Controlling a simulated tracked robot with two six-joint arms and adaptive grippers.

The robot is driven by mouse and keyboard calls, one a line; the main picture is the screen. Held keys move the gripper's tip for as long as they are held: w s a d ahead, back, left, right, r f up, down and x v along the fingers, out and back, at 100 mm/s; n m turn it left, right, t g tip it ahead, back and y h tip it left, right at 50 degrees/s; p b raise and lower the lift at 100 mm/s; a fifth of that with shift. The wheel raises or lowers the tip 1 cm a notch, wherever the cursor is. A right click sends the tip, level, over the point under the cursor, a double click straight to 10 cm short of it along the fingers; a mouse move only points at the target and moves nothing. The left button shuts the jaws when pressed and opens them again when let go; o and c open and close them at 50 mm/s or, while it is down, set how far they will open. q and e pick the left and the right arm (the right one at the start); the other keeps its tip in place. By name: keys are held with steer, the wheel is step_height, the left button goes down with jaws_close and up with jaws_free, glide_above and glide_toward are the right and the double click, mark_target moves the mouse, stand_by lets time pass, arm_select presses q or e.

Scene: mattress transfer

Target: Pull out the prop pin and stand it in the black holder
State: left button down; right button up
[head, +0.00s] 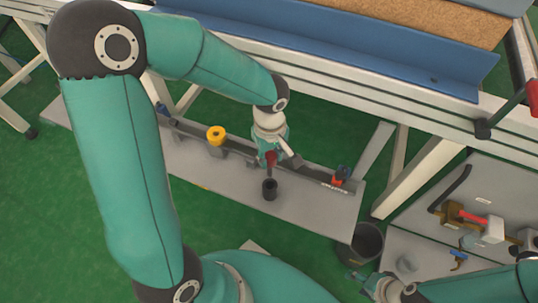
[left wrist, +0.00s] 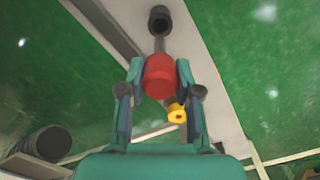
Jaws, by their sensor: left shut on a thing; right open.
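My left gripper (head: 269,160) is shut on the red head of the prop pin (left wrist: 158,78), which sits between both fingers in the left wrist view. The pin's dark shaft points from the head toward the black holder (head: 269,189). The holder is a small round cup on the grey shelf, just below my left gripper in the head view, and it also shows at the top of the left wrist view (left wrist: 159,14). I cannot tell whether the pin's tip is inside the cup or above it. My right gripper (head: 376,286) is open at the bottom, away from the shelf.
A yellow knob (head: 216,134) stands on the grey shelf (head: 225,178) left of my left gripper. A red and black part (head: 340,177) sits at the shelf's right end. A dark bin (head: 362,244) stands below that end. Tools lie on a grey panel (head: 510,180) at right.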

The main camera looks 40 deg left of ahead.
mark_target(270, 167)
arm_select(q)
steer(key=shift+f+b, duration=2.5)
steer(key=shift+f, duration=0.2)
steer(key=shift+b, duration=0.6)
step_height(270, 167, down, 7)
steer(key=b, duration=0.7)
stand_by(1.9)
steer(key=c, duration=0.7)
jaws_free()
steer(key=shift+f, duration=0.1)
step_height(270, 167, up, 12)
